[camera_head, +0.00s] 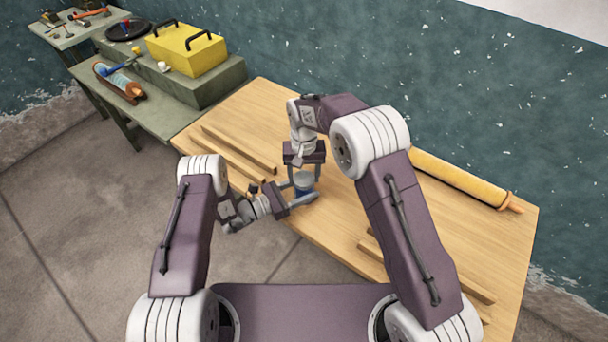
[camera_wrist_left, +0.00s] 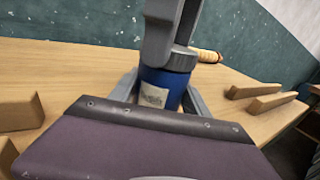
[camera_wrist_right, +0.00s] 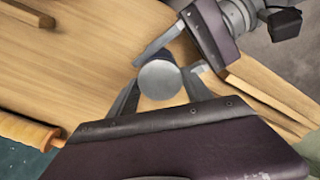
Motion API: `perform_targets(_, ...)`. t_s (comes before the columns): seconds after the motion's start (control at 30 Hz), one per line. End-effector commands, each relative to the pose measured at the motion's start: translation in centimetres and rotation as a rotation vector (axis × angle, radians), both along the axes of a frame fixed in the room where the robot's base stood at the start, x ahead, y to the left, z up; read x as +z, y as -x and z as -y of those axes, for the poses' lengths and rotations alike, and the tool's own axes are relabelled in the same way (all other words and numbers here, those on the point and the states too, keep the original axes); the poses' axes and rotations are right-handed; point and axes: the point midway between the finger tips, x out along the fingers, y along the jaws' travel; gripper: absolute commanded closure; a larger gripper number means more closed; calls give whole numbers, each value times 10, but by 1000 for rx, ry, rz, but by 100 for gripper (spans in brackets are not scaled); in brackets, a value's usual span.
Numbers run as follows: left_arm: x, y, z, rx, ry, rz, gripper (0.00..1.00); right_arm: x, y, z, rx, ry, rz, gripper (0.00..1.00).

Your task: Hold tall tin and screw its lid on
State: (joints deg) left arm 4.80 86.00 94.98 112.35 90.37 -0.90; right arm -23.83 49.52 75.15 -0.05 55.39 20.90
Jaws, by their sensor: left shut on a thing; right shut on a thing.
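The tall tin (camera_head: 304,191) is blue and stands upright on the wooden table. In the left wrist view the tin (camera_wrist_left: 153,95) shows a pale label. My left gripper (camera_head: 303,194) is shut on the tin's body from the side. The lid (camera_wrist_right: 160,80) is a plain grey disc on top of the tin, seen from above in the right wrist view. My right gripper (camera_head: 304,174) points down from above and is shut on the lid. Whether the lid is fully seated cannot be told; a right finger hides part of the rim in the left wrist view.
The wooden table (camera_head: 400,215) carries wooden strips (camera_head: 238,148) at left, more strips (camera_head: 440,268) at right and a rolling-pin-like roll (camera_head: 465,180) along the back edge. A green bench (camera_head: 165,112) with a yellow toolbox (camera_head: 187,50) stands at the far left.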

Motion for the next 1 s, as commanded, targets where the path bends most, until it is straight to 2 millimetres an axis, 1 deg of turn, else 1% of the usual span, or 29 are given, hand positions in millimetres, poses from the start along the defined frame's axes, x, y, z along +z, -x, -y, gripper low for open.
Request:
perform_targets(0.1, 0, 0, 0, 0, 0, 0, 100, 0, 0, 0, 3, -1, 1, 91)
perform_targets(0.13, 0, 0, 0, 0, 0, 0, 100, 0, 0, 0, 4, -1, 1, 34)
perform_targets(0.2, 0, 0, 0, -1, 0, 0, 100, 0, 0, 0, 4, 0, 1, 17)
perform_targets(0.47, 0, 0, 0, -1, 0, 0, 100, 0, 0, 0, 6, 0, 1, 17)
perform_targets(0.57, 0, 0, 0, -1, 0, 0, 100, 4, 0, 0, 6, -1, 2, 17)
perform_targets(0.67, 0, 0, 0, -1, 0, 0, 100, 17, -1, -1, 6, -2, 4, 17)
perform_targets(0.9, 0, 0, 0, 0, 0, 0, 100, 73, -2, -1, 6, -2, 6, 17)
perform_targets(1.0, 0, 0, 0, 0, 0, 0, 100, 93, -1, -1, 6, -2, 5, 17)
